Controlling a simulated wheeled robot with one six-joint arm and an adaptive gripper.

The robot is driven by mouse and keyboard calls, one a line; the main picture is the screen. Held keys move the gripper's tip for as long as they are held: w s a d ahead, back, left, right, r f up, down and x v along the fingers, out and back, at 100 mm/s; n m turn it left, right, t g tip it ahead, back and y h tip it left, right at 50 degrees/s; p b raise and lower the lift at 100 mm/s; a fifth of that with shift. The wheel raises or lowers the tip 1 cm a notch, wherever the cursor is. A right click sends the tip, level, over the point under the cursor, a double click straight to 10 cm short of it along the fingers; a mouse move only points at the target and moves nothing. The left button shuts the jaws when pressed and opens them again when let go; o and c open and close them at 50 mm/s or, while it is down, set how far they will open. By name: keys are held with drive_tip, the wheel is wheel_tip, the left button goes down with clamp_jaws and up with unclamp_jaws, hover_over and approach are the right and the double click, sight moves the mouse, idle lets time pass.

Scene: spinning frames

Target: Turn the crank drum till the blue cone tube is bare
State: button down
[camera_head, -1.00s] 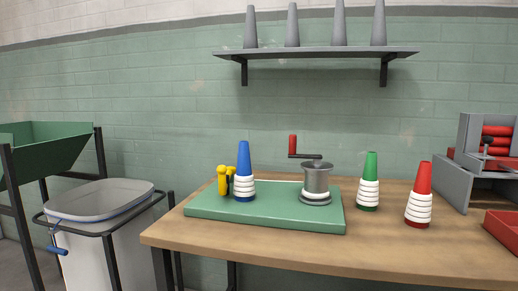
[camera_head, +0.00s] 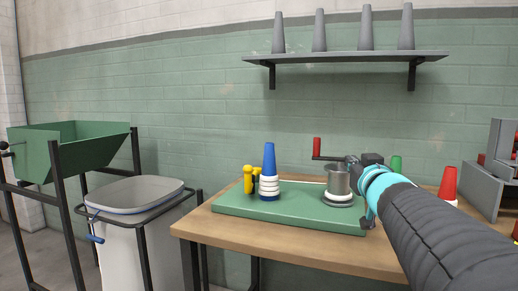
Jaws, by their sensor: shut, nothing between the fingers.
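The blue cone tube (camera_head: 269,160) stands upright on the green board, with several white yarn bands (camera_head: 269,186) around its lower part and its upper part bare. The grey crank drum (camera_head: 339,183) stands to its right, with white at its base. Its crank's red handle (camera_head: 317,147) points up at the left of the drum. My gripper (camera_head: 352,160) is shut and empty at the drum's upper right. It hides part of the drum top and crank arm; I cannot tell whether it touches them.
The green board (camera_head: 290,212) lies on a wooden table (camera_head: 300,247). Yellow posts (camera_head: 250,180) stand left of the blue cone. A shelf (camera_head: 345,57) with grey cones hangs above.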

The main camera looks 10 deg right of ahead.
drive_tip(key=w+d+r+n+y, duration=0.1)
drive_tip(key=d+y, duration=0.1)
drive_tip(key=n+y, duration=0.3)
drive_tip(key=y, duration=0.3)
approach(319, 148)
drive_tip(key=w, duration=0.3)
drive_tip(key=w+a, duration=0.1)
drive_tip(key=w, duration=0.3)
drive_tip(key=shift+a+r, duration=0.2)
drive_tip(key=shift+a, duration=0.05)
